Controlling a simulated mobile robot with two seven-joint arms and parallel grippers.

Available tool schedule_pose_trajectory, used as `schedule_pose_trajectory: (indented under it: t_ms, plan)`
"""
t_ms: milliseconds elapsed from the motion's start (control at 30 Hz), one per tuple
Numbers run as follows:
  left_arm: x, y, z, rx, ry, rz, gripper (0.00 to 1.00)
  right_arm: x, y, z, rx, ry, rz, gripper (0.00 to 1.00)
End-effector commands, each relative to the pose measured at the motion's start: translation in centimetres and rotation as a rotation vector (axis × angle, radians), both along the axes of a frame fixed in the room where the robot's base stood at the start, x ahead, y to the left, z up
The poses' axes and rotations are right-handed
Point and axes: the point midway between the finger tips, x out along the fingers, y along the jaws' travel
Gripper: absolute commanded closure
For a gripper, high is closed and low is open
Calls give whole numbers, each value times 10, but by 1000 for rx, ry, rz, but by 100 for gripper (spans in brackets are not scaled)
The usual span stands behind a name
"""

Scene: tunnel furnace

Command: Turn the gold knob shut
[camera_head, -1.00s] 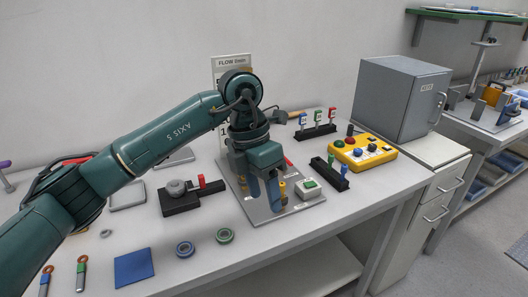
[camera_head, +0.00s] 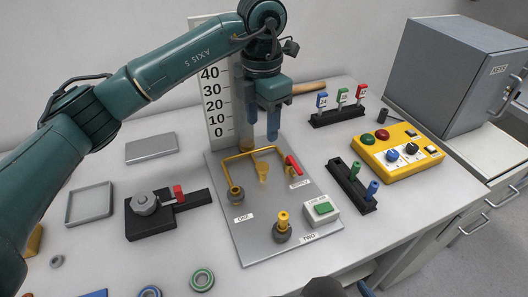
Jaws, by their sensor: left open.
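A grey panel (camera_head: 256,246) lies on the bench with gold fittings on it. One gold knob (camera_head: 283,219) stands on a dark round base by the label TWO. Another gold knob (camera_head: 236,190) stands by the label ONE, at the end of a gold pipe (camera_head: 238,155). I cannot tell which knob the task names. My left gripper (camera_head: 263,141) is open and empty, its blue fingers pointing down above the panel's back part, apart from both knobs. A dark part with a blue tip, perhaps my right gripper (camera_head: 364,288), shows at the bottom edge, mostly cut off.
A red lever (camera_head: 293,163) and a white box with a green button (camera_head: 323,209) are on the panel's right side. A numbered scale (camera_head: 213,100) stands behind. A black rack (camera_head: 351,187) and a yellow control box (camera_head: 398,155) stand right; a black fixture (camera_head: 151,220) stands left.

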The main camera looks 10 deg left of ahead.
Motion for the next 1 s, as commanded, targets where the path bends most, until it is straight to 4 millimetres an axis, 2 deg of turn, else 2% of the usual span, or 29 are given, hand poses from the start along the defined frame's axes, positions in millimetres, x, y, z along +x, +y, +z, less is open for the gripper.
schedule_pose_trajectory:
  t_ms: [300,500,700,967,1000]
  plan:
    - [-1,0,-67,1,6,0,50,-2,0,4,-13,6,2,64]
    - [-1,0,-97,1,3,-1,50,-1,0,6,-18,5,5,64]
    - [0,0,-109,1,1,-1,50,-2,0,3,-22,10,5,64]
    - [0,0,-110,0,0,-1,50,-2,-2,3,-26,10,9,64]
    - [0,0,-110,0,0,-1,53,-2,-2,3,-27,9,10,64]
